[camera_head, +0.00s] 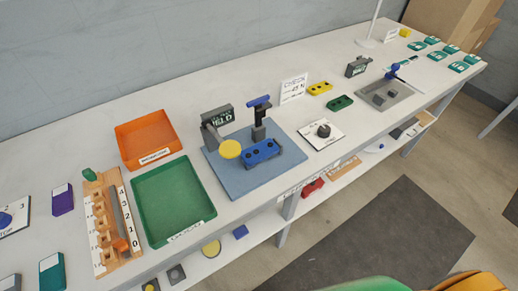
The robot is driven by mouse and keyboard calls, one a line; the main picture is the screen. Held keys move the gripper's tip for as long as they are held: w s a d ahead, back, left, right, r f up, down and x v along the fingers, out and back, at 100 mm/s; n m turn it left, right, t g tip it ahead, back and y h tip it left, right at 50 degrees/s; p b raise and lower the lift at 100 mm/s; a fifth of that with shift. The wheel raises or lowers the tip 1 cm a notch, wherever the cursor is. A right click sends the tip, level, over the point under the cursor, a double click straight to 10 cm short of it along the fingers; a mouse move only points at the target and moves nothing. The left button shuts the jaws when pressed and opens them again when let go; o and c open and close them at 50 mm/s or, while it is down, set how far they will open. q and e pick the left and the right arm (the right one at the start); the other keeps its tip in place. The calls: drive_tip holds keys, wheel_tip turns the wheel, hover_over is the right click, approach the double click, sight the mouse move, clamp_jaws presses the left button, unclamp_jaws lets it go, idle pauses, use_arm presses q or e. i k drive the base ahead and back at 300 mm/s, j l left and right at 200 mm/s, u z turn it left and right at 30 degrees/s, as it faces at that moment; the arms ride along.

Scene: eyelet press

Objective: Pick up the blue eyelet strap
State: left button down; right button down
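The blue eyelet strap (262,151) is a short blue block with dark round holes along its top. It sits at the front of the blue-grey base plate (235,183) of the press, just in front of the press's dark upright post (259,130) with a blue handle (259,101) on top. A yellow round disc (230,149) is close to its left. Neither of my grippers shows in this view.
A green tray (215,211) and an orange tray (118,134) stand left of the press. A yellow strap (320,88), a green strap (340,102) and a white card with a dark knob (323,130) are to its right.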

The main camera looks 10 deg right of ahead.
sight(251, 156)
drive_tip(key=i+l+u, duration=0.1)
drive_tip(key=i, duration=0.2)
drive_tip(key=i+l, duration=0.2)
drive_tip(key=l+u, duration=0.25)
drive_tip(key=l, duration=0.2)
drive_tip(key=k+l+u, duration=0.1)
drive_tip(key=l+u, duration=0.15)
drive_tip(key=l, duration=0.2)
drive_tip(key=k+l+u, duration=0.1)
drive_tip(key=l+u, duration=0.15)
drive_tip(key=l, duration=0.15)
drive_tip(key=k+l+u, duration=0.25)
drive_tip(key=l, duration=0.2)
drive_tip(key=l+u, duration=0.25)
drive_tip(key=l, duration=0.15)
drive_tip(key=k, duration=0.05)
